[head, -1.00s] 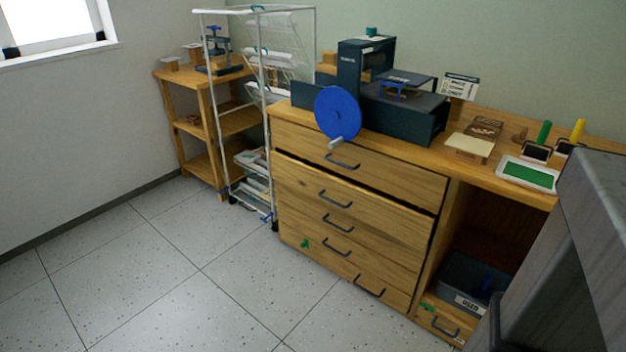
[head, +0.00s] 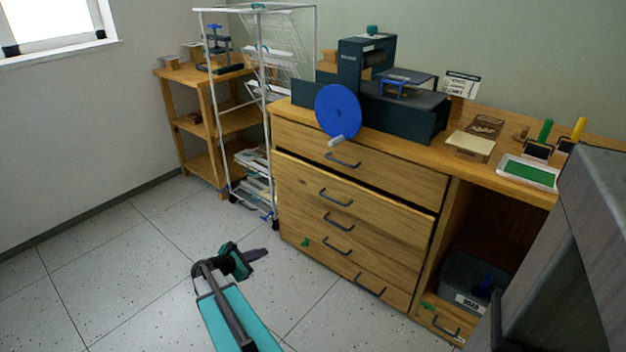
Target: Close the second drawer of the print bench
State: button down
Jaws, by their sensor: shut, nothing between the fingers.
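The wooden print bench (head: 293,113) stands at centre right with a stack of drawers. Its second drawer (head: 385,209) from the top stands out a little from the front, with a dark gap along its top edge and right end. A dark bar handle (head: 335,197) is on its front. The top drawer (head: 395,172) looks flush, and so do the lower ones. My gripper (head: 262,253) is shut and empty, low in front of the bench's left end, apart from the drawers. It points right, towards the bench.
A press with a blue wheel (head: 337,111) and white crank handle overhangs the bench front above the drawers. A white wire rack (head: 265,75) and a wooden shelf (head: 206,150) stand left. A grey bin (head: 468,280) sits in the right bay. The floor in front is clear.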

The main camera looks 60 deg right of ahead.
jog(key=s+d+r+n+h, duration=0.2)
jog(key=d+r, duration=0.6)
jog(key=s+d+r+n+g+h, duration=0.1)
jog(key=d+r+n+h, duration=0.1)
jog(key=d+r, duration=0.6)
jog(key=shift+s+r+g+h, duration=0.3)
jog(key=shift+s+r+h, duration=0.1)
jog(key=shift+r, duration=0.3)
jog(key=shift+d, duration=0.1)
jog(key=b, duration=0.2)
send_near(318, 172)
jog(key=x, duration=0.4)
jog(key=shift+s+d+f, duration=0.1)
jog(key=shift+s+d, duration=0.05)
jog(key=shift+d, duration=0.1)
jog(key=shift+x, duration=0.95)
